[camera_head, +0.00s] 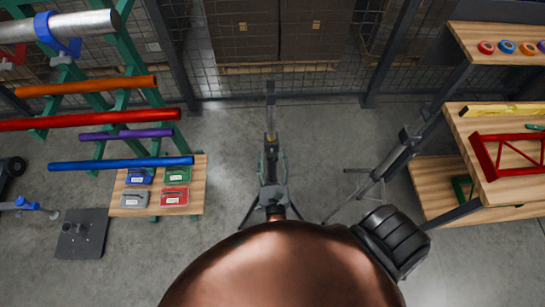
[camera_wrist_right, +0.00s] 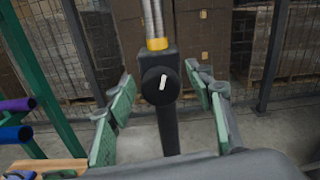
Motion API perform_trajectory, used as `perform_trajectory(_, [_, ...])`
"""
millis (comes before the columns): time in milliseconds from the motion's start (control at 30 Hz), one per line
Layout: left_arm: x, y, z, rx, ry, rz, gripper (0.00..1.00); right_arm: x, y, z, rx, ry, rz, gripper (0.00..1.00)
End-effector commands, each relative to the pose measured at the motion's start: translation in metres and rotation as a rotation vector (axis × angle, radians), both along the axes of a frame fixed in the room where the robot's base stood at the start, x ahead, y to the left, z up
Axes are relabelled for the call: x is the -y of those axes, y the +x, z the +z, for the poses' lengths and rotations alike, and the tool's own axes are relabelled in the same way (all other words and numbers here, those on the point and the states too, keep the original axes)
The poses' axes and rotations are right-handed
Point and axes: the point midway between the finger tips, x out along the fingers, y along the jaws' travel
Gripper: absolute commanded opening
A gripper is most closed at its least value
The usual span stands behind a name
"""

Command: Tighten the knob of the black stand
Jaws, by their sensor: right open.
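The black stand (camera_wrist_right: 168,130) rises upright in the right wrist view. Its round black knob (camera_wrist_right: 160,85) faces the camera and bears a short white mark, nearly upright and tilted slightly right. A yellow band and a silver tube (camera_wrist_right: 154,18) are above the knob. My right gripper (camera_head: 272,155) is open, its green-padded fingers left and right of the knob, with gaps on both sides in the wrist view. In the head view the stand's post (camera_head: 270,98) shows just beyond the gripper; the knob is not distinguishable there. My left gripper is not in view.
A rack of coloured tubes (camera_head: 95,120) stands at the left, beside a low wooden table (camera_head: 197,185) with small boxes. A wooden workbench (camera_head: 510,190) and a tilted grey post (camera_head: 385,168) are at the right. A mesh fence (camera_head: 220,85) runs behind. Floor beside the stand is clear.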

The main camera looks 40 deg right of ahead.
Motion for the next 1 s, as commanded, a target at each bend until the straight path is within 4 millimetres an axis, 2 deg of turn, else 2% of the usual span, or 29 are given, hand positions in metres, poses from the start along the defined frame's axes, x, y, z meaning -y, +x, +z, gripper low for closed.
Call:
perform_trajectory(67, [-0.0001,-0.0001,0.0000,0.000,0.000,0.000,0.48,0.0000,-0.0001,0.0000,0.000,0.000,0.000,0.48])
perform_trajectory(667, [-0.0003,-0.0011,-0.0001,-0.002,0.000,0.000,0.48,0.0002,-0.0005,0.0000,0.001,0.001,-0.001,0.07])
perform_trajectory(1000, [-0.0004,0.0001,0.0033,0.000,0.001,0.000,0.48,0.0007,-0.0008,0.0010,0.028,0.044,-0.003,0.06])
